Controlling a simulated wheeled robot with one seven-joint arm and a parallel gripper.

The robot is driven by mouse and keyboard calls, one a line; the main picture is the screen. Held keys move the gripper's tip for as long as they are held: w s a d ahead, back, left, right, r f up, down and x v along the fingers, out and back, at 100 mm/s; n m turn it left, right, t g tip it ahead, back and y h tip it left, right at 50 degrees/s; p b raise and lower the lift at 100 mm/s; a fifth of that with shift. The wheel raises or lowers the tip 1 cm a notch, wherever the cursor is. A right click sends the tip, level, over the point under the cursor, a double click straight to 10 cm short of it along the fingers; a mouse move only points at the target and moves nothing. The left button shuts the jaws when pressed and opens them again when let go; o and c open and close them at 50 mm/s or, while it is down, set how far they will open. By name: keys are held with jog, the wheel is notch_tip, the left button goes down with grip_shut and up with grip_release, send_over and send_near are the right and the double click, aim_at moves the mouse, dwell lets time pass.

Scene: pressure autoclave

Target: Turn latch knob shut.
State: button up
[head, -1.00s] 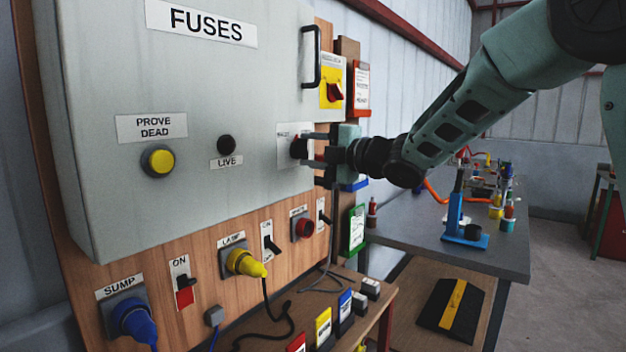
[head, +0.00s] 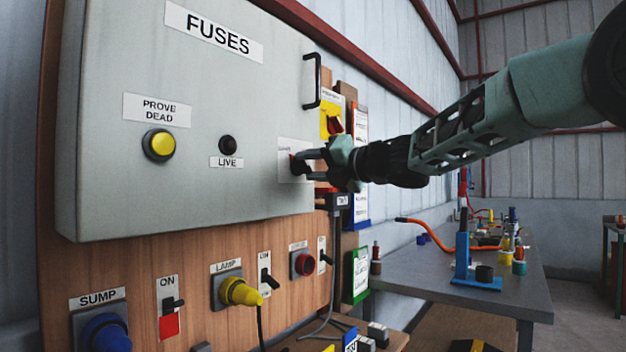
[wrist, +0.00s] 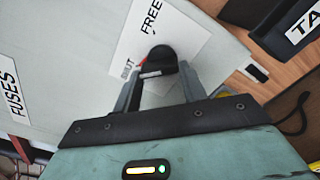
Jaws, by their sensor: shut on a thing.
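The latch knob (head: 296,165) is a small dark knob on a white label plate at the right side of the grey FUSES cabinet door (head: 200,130). In the wrist view the black knob (wrist: 158,58) sits between my fingers, on a plate (wrist: 172,42) marked FREE and what looks like SHUT. My gripper (head: 305,164) is shut on the knob, one finger on each side; it also shows in the wrist view (wrist: 159,76). A pale and reddish mark shows on the knob's near edge. Which word the knob points to is not clear.
A yellow isolator plate with a red switch (head: 333,124) and a door handle (head: 312,82) are close to my gripper. Switches and plugs, including the yellow LAMP plug (head: 240,292), line the board below. A grey workbench (head: 410,270) stands at the right.

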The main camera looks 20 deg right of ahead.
jog(key=shift+f+n, duration=0.1)
jog(key=shift+n, duration=0.3)
jog(key=o, duration=1)
jog(key=b+v, duration=0.1)
jog(key=v, duration=1.6)
jog(key=shift+s+d+b, duration=0.1)
jog(key=shift+s+b, duration=0.05)
jog(key=shift+b, duration=0.2)
